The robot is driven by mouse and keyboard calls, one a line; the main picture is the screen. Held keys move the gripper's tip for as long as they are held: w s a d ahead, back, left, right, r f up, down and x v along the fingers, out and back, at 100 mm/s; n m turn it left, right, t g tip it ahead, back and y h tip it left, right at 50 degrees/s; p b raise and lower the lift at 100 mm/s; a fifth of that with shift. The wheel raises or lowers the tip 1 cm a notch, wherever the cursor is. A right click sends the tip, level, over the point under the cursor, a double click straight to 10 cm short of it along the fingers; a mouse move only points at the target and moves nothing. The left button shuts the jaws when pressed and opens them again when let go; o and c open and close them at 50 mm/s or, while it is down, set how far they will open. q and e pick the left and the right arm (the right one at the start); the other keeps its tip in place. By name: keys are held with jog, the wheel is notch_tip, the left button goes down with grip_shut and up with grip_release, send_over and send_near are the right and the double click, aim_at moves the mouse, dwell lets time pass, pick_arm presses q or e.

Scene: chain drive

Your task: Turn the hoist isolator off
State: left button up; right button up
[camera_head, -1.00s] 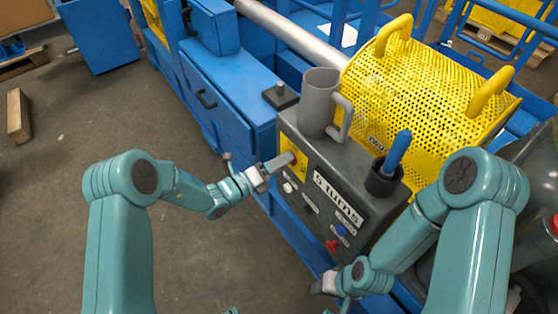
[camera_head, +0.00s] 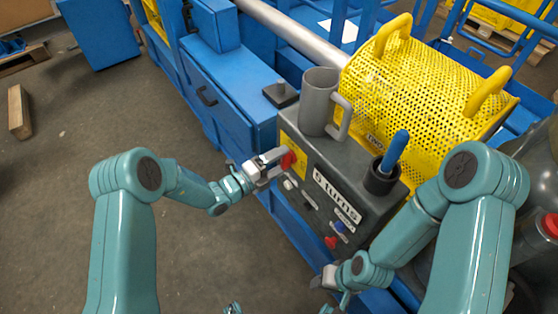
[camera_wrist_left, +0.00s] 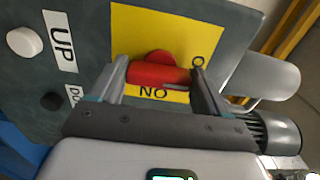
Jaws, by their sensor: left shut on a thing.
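The hoist isolator is a red rotary handle (camera_head: 288,160) on a yellow plate at the left end of the grey control box (camera_head: 335,165). In the left wrist view the red handle (camera_wrist_left: 158,74) lies between my two finger pads, over the yellow plate (camera_wrist_left: 200,25) with "NO" lettering below it and an "O" at its right. My left gripper (camera_head: 272,163) is shut on the handle. My right gripper (camera_head: 330,280) is near the lower front of the box, apart from the isolator; its jaws are too small to judge.
A grey mug (camera_head: 318,100) and a dark cup (camera_head: 382,178) with a blue-handled tool stand on the box. White "UP" button (camera_wrist_left: 24,42) and a black button (camera_wrist_left: 51,101) sit beside the isolator. A yellow perforated guard (camera_head: 425,95) stands behind.

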pick_arm(q)
jog(key=shift+w+r, duration=0.1)
jog(key=shift+r, duration=0.05)
jog(key=o, duration=0.9)
jog(key=shift+o, duration=0.6)
jog(key=v, duration=1.6)
jog(key=shift+a, duration=0.1)
